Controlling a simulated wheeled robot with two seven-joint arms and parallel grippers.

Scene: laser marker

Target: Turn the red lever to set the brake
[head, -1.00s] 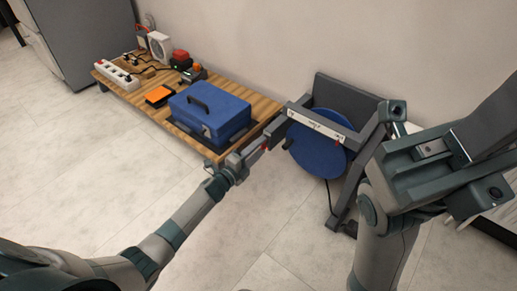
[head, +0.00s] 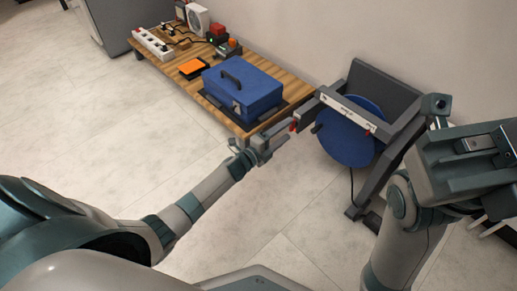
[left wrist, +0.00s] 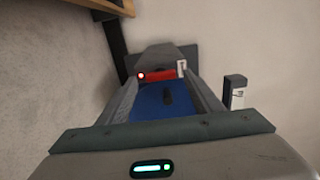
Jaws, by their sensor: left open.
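The red lever (head: 293,125) is at the left end of a white labelled bar (head: 342,109) on a dark grey frame that holds a blue disc (head: 350,140). In the left wrist view the red lever (left wrist: 157,75) shows ahead, between the two finger ends; I cannot tell if they touch it. My left gripper (head: 279,142) is open and empty, just below and left of the lever in the head view. My right arm's end (head: 478,160) is at the right edge; its jaws cannot be made out.
The grey frame (head: 385,80) stands against the wall. The floor (head: 130,150) in front is clear.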

